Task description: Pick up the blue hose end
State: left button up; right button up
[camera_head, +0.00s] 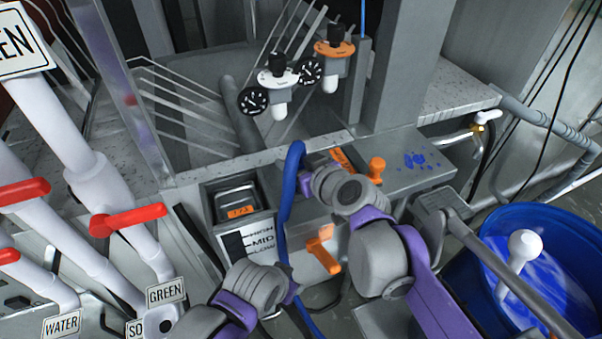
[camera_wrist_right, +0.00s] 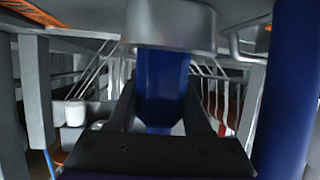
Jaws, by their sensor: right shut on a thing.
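The blue hose (camera_head: 286,212) rises in front of the grey machine in the head view, and its upper end bends over beside my right gripper (camera_head: 308,178). In the right wrist view, a blue hose piece (camera_wrist_right: 160,82) sits between the two fingers of my right gripper (camera_wrist_right: 160,112), which is shut on it. Another blue length stands at the right edge of that view. My left gripper (camera_head: 288,288) is low in the head view, close to the lower hose; its fingers are mostly hidden, so its opening cannot be told.
A small metal basin (camera_head: 237,198) with an orange label is left of the hose. An orange knob (camera_head: 376,168) stands on the grey ledge to the right. A blue tub (camera_head: 470,290) with a white-handled tool is at lower right. Red-handled white pipes (camera_head: 130,218) crowd the left.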

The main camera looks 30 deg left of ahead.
grip_shut()
